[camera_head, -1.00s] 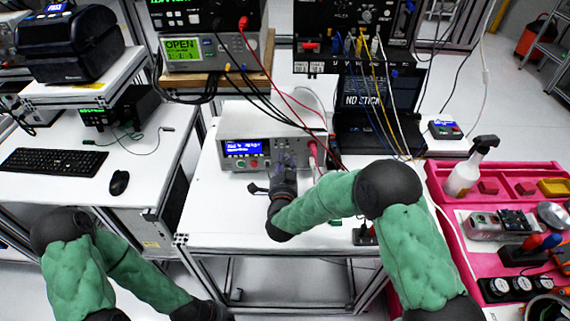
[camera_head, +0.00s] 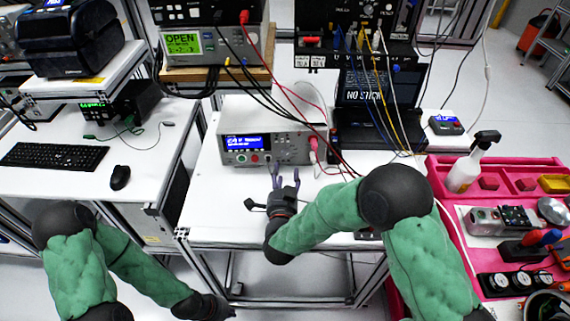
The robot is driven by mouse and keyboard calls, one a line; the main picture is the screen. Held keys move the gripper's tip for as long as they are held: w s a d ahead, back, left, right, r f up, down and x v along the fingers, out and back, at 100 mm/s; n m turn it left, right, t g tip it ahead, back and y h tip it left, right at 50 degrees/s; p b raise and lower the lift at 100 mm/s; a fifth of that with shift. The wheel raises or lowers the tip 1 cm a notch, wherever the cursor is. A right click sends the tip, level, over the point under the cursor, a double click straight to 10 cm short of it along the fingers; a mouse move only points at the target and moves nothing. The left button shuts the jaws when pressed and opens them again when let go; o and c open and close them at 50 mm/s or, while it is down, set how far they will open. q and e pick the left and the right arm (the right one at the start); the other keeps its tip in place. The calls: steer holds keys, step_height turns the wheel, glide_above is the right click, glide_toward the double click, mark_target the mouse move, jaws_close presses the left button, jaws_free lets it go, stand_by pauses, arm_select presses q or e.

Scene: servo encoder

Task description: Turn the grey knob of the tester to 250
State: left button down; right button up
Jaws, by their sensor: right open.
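The tester (camera_head: 262,143) is a grey box with a lit blue display, on the white table in the middle of the head view. Its display text is too small to read. Buttons and red plugs show on its front, but I cannot clearly make out the grey knob or its setting. My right gripper (camera_head: 285,172) is in front of the tester's lower front, fingers apart and pointing at it. It is empty and appears apart from the panel. My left gripper (camera_head: 212,306) is low at the left, away from the tester; its fingers cannot be made out.
Red and black cables (camera_head: 290,100) hang down around the tester from instruments on the shelf above. A laptop (camera_head: 375,115) stands to its right. A pink tray (camera_head: 445,180) with a spray bottle (camera_head: 472,165) and parts is at far right. The white table (camera_head: 210,215) is clear at front left.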

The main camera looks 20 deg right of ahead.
steer(key=shift+v, duration=2.25)
